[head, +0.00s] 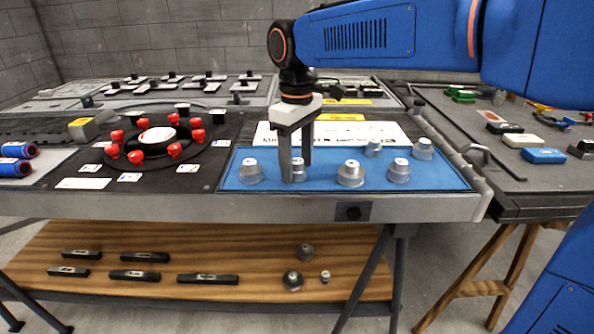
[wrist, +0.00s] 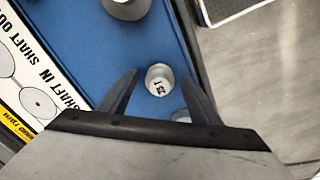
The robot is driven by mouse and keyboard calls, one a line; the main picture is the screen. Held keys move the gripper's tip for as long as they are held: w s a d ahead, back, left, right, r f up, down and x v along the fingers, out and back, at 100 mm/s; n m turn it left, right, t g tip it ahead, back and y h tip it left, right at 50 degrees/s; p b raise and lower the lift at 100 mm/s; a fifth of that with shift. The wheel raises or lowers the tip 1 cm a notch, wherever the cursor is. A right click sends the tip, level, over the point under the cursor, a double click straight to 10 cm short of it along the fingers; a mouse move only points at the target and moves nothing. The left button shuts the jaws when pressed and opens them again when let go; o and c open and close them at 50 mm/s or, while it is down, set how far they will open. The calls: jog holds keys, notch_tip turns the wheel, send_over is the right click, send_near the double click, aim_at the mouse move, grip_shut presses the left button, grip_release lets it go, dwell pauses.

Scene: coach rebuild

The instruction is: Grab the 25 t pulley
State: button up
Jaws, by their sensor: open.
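A grey pulley with a white top (wrist: 159,77) lies between my fingers in the wrist view; its sideways label seems to read 25 t. In the head view, the pulley at my gripper (head: 298,173) is partly hidden behind a finger. My gripper is open and points straight down, its fingertips on either side of this pulley. I see no clear contact with it. The pulley stands on a blue mat (head: 325,183) on the bench.
Other pulleys stand on the mat, one to the left (head: 250,174) and one to the right (head: 350,175), with several further right. A second pulley (wrist: 181,116) shows close to the right finger. A turntable with red knobs (head: 152,140) is left of the mat.

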jog(key=c, duration=1.2)
